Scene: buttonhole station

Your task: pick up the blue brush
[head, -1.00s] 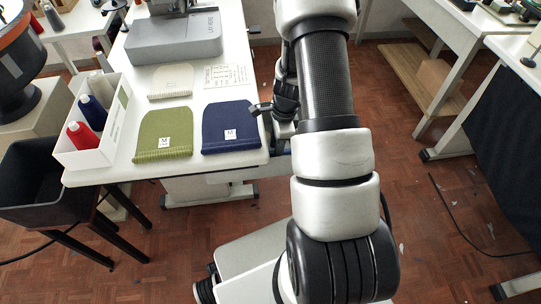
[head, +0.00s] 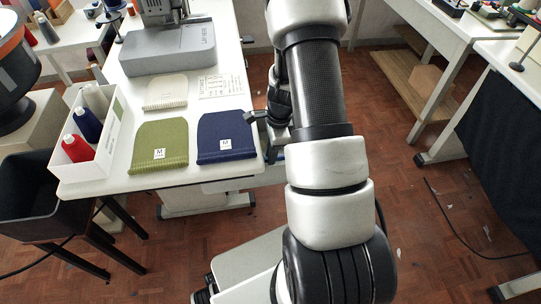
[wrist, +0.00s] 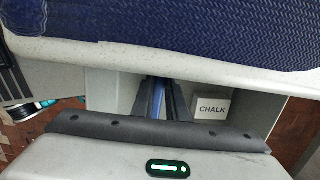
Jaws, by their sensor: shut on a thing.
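In the wrist view, the dark fingers of my gripper (wrist: 160,104) are shut on a narrow blue piece, the blue brush (wrist: 158,98). Only a thin strip of it shows between the fingers; the rest is hidden. The fingers are at a pale open space just below the table's edge, left of a white box marked CHALK (wrist: 212,106). In the head view, my gripper shows only partly at the table's right edge, beside the navy knitted piece, and the brush cannot be made out.
The navy knitted piece (head: 225,136) lies near the table's right edge, with a green one (head: 158,147) and a cream one (head: 166,93) beside it. A white bin (head: 104,152) holds thread cones. A grey machine (head: 170,52) stands behind. The floor to the right is fairly open.

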